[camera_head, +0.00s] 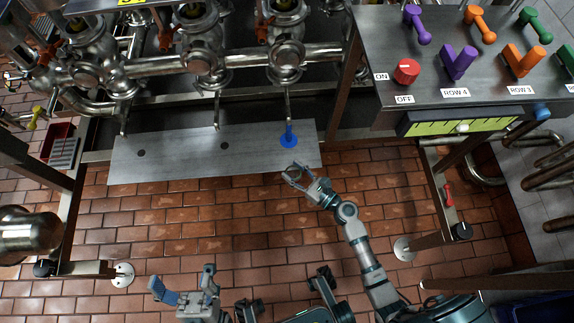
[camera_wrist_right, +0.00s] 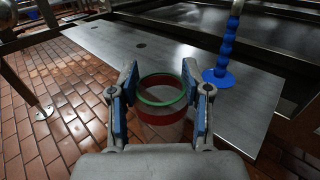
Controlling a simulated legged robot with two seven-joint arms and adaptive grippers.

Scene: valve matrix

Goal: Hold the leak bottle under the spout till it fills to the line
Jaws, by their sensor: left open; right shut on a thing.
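The leak bottle (camera_wrist_right: 161,112) is a clear, open-topped vessel with a green rim and a red band below it. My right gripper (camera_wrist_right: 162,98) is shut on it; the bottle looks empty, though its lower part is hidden. In the head view my right gripper (camera_head: 295,176) is at the near edge of the steel plate, where the bottle is hard to make out. A thin spout (camera_head: 288,103) points down, with a blue beaded stream (camera_wrist_right: 227,45) below it ending in a blue disc on the plate. The bottle is beside the stream, apart from it. My left gripper (camera_head: 187,287) is open and empty.
The steel plate (camera_head: 180,163) has dark holes and lies under several pipes and valves. A control panel (camera_head: 440,60) with a red knob (camera_head: 406,72) and coloured levers stands at the right, above a green gauge (camera_head: 460,125). The brick floor in front is mostly clear.

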